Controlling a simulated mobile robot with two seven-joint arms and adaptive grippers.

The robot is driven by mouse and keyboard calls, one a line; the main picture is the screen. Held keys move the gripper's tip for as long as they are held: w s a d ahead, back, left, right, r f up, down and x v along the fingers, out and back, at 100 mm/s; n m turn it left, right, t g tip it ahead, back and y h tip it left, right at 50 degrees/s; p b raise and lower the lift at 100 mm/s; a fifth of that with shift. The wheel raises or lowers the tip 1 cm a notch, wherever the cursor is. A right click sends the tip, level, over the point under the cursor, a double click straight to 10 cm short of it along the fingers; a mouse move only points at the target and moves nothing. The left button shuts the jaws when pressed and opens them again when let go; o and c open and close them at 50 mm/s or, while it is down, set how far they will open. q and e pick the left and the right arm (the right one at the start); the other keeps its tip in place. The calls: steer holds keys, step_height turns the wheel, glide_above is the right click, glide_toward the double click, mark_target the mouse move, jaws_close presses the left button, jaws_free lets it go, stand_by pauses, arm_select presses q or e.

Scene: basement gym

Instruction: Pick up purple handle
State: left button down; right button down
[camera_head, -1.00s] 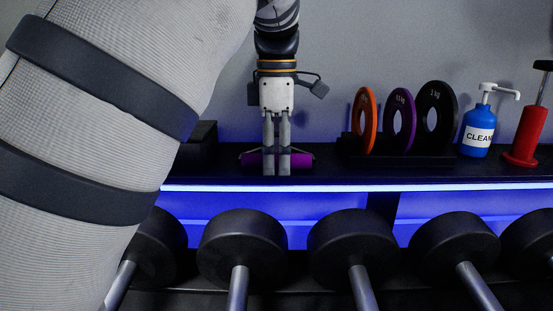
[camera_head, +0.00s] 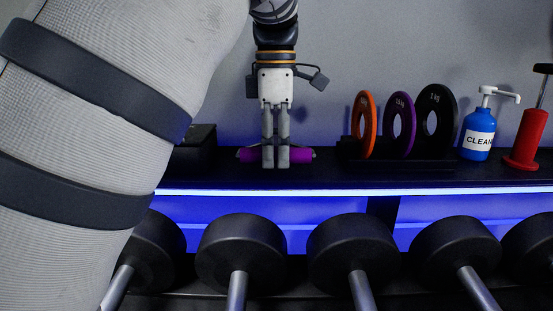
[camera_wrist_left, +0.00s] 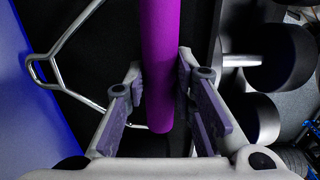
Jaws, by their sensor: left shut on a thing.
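The purple handle (camera_head: 301,155) lies crosswise in my left gripper (camera_head: 275,160), at the black shelf top in the head view. Its two ends show on either side of the fingers, which hide its middle. In the left wrist view the purple handle (camera_wrist_left: 158,50) runs between the two finger pads of my left gripper (camera_wrist_left: 170,95), which is shut on it. A bent metal bar (camera_wrist_left: 75,30) shows to the left of it there; I cannot tell whether it joins the handle. My right gripper is not in view.
Orange (camera_head: 369,130), purple (camera_head: 402,125) and black (camera_head: 428,95) weight plates stand in a rack to the right. Beyond are a blue cleaner bottle (camera_head: 474,148) and a red cylinder (camera_head: 527,140). A black box (camera_head: 195,150) is to the left. Several dumbbells (camera_head: 241,250) sit below.

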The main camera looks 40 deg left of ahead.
arm_select(q)
steer(key=d+r, duration=1.1)
steer(key=d, duration=0.3)
steer(key=shift+w+r+b, duration=0.3)
steer(key=shift+w+b, duration=0.05)
steer(key=shift+w, duration=0.05)
